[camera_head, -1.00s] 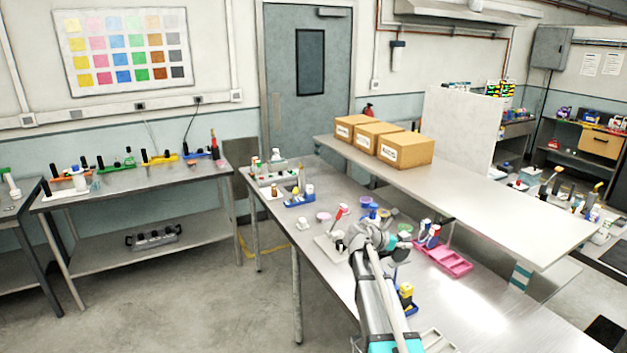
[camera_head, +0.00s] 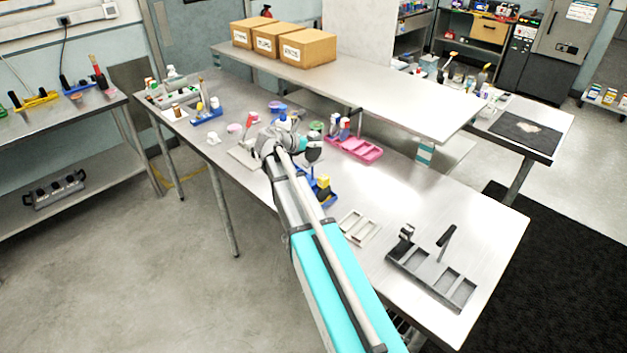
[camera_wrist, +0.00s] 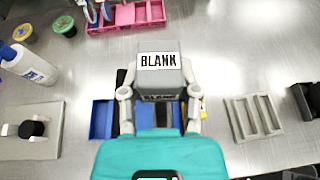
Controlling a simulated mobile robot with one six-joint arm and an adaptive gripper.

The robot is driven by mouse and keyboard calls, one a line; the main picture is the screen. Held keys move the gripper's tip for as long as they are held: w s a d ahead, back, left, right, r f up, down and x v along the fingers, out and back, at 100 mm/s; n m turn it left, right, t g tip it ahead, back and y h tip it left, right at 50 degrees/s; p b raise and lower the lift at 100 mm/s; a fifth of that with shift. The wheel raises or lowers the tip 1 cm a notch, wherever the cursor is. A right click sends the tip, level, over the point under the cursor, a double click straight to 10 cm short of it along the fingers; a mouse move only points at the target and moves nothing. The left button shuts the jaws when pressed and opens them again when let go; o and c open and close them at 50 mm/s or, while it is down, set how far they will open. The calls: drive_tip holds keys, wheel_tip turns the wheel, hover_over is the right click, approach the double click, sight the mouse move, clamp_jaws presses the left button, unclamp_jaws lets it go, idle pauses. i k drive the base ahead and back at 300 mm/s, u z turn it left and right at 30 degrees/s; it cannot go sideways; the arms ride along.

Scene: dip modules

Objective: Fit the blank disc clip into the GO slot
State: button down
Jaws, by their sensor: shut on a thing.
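In the wrist view, the blank disc clip shows as a grey block (camera_wrist: 158,78) with a white label reading BLANK. My gripper (camera_wrist: 158,100) is shut on it, one finger on each side, and it hides part of what lies below. My gripper also shows in the head view (camera_head: 290,142), above the middle of the table; the clip is not clear there. A blue tray (camera_wrist: 102,120) lies beneath the clip, apart from it as far as I can tell. I cannot read any GO label in either view.
A pale slotted tray (camera_wrist: 253,118) is right of the blue tray. A dark grey tray (camera_head: 425,275) with black uprights is at the front right. A raised shelf (camera_head: 400,105) overhangs the back.

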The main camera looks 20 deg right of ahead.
sight(350, 222)
drive_tip(key=u, duration=0.25)
drive_tip(key=k, duration=1.15)
drive_tip(key=z, duration=0.25)
drive_tip(key=i, duration=0.5)
